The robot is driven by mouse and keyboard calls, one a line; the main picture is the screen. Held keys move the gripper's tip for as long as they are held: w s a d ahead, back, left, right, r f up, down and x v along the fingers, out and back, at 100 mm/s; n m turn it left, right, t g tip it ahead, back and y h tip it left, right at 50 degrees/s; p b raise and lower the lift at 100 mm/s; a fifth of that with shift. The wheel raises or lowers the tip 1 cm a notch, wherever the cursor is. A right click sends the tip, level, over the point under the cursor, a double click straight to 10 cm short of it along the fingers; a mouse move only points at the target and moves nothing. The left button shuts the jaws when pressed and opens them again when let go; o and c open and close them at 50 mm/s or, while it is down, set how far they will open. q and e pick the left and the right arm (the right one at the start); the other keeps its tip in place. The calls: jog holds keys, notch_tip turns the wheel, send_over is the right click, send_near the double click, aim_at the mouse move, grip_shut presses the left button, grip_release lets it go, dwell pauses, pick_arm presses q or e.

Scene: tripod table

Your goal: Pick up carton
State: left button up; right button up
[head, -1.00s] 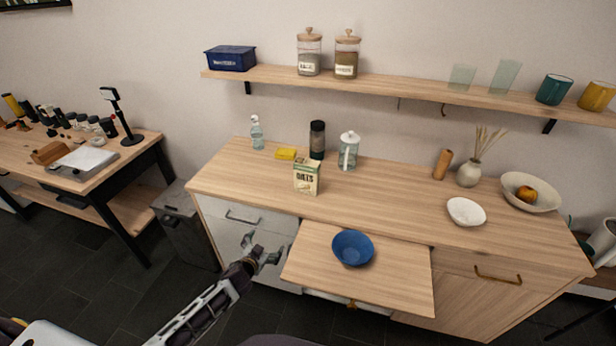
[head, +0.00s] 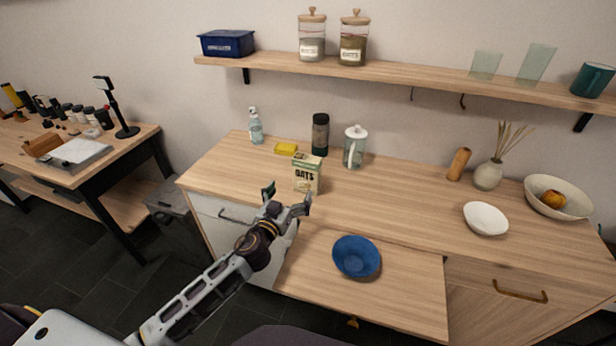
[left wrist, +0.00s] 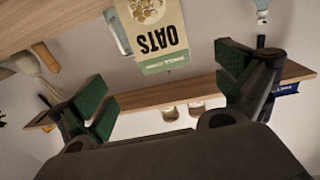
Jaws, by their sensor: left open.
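In the left wrist view the carton (left wrist: 158,38) appears upside down, beyond and between the open green-padded fingers (left wrist: 166,92). My right gripper is not in view.
A blue bowl (head: 356,257) sits on the pulled-out board (head: 415,285) below.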

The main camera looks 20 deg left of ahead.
aim_at(305, 171)
pick_arm(q)
jog(key=shift+w+d+r+p, duration=0.1)
jog(key=shift+w+p, duration=0.1)
jog(key=shift+w, duration=1.1)
jog(key=shift+w+d+f+p, duration=0.15)
jog(key=shift+w+p, duration=0.1)
jog(key=shift+w, duration=1.05)
jog(key=shift+w+d+r+p, duration=0.1)
jog(key=shift+w+r+p, duration=0.1)
jog(key=shift+w, duration=1.55)
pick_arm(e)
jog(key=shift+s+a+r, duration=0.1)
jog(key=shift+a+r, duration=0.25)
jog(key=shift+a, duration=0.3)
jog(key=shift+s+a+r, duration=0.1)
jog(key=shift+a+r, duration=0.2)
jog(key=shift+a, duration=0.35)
